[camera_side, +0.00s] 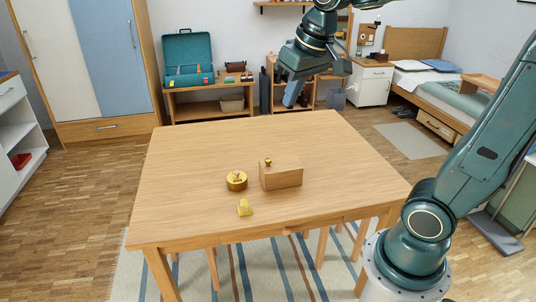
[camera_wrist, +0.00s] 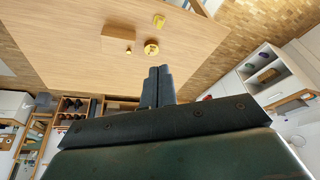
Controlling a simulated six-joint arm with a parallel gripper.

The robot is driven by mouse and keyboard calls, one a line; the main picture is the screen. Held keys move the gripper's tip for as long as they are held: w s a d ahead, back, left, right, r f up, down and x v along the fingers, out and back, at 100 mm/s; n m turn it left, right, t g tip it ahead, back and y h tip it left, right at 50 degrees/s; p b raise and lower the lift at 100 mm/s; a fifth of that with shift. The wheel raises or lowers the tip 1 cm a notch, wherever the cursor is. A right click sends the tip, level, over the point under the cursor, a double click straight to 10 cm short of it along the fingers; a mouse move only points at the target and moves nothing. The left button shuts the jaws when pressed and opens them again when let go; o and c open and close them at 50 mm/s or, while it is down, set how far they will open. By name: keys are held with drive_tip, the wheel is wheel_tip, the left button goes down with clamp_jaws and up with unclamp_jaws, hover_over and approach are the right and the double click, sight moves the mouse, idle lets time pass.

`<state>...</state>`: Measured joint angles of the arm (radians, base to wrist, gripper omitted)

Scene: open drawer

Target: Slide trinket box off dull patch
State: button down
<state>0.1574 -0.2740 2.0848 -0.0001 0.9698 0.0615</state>
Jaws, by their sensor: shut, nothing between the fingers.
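A round brass-coloured lidded box (camera_side: 236,181), which looks like the trinket box, sits upright on the wooden table (camera_side: 190,150). It also shows in the wrist view (camera_wrist: 151,47). I cannot make out a dull patch; any patch under the box is hidden. My gripper (camera_side: 292,93) is shut and empty, held high above the table's far side and well apart from the box. In the wrist view its fingertips (camera_wrist: 159,71) lie close together.
The table's left and far parts are clear.

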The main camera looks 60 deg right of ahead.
drive_tip(key=w+d+f+m+g, duration=0.1)
drive_tip(key=w+d+f+m, duration=0.15)
drive_tip(key=w+d, duration=0.5)
drive_tip(key=w+d+f+m+g, duration=0.1)
drive_tip(key=w+d+f, duration=0.4)
drive_tip(key=w, duration=0.4)
drive_tip(key=w+d+f+m+g, duration=0.1)
drive_tip(key=w+d+f, duration=0.1)
drive_tip(key=d+f, duration=0.7)
drive_tip(key=w+d+f+m+g, duration=0.1)
drive_tip(key=w+d+f+m, duration=0.1)
drive_tip(key=d+f, duration=0.6)
drive_tip(key=shift+w+d+f+y, duration=0.35)
drive_tip(key=shift+w+f, duration=0.2)
drive_tip(key=shift+f, duration=0.35)
wheel_tip(320, 180, down, 10)
drive_tip(key=shift+s+a, duration=0.1)
drive_tip(key=shift+a, duration=0.05)
drive_tip(key=shift+s+a, duration=1.3)
drive_tip(key=shift+a, duration=0.05)
